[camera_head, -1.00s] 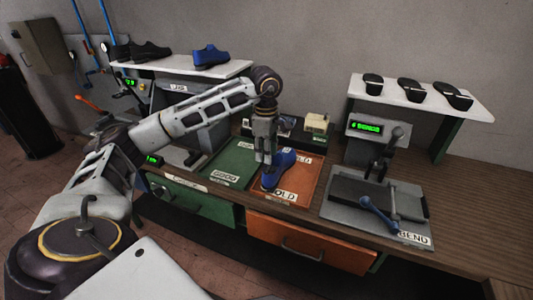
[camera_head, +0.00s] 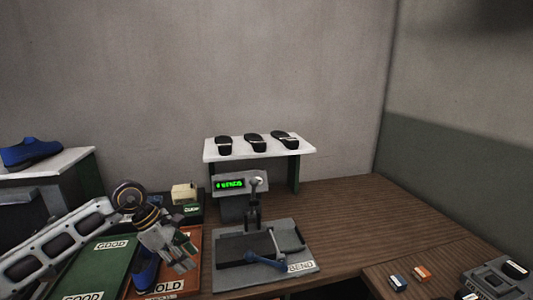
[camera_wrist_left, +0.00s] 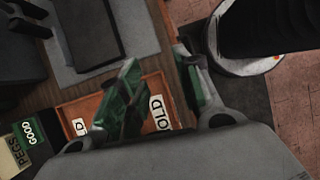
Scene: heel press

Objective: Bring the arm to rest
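My left arm comes in from the left in the head view, and its gripper (camera_head: 186,256) hangs tilted above the orange tray (camera_head: 190,282) marked OLD. In the left wrist view its green-padded fingers (camera_wrist_left: 160,92) are apart with nothing between them; the gripper is open. A blue shoe (camera_head: 145,271) is in the tray, left of the gripper and partly hidden by it. The tray also shows in the left wrist view (camera_wrist_left: 99,108). My right gripper is in neither view.
A grey press (camera_head: 266,245) marked BEND with a blue-handled lever stands right of the tray. A white shelf (camera_head: 260,152) behind it holds several black soles. A green tray (camera_head: 95,268) marked GOOD lies left. The wooden bench (camera_head: 360,220) is bare right of the press.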

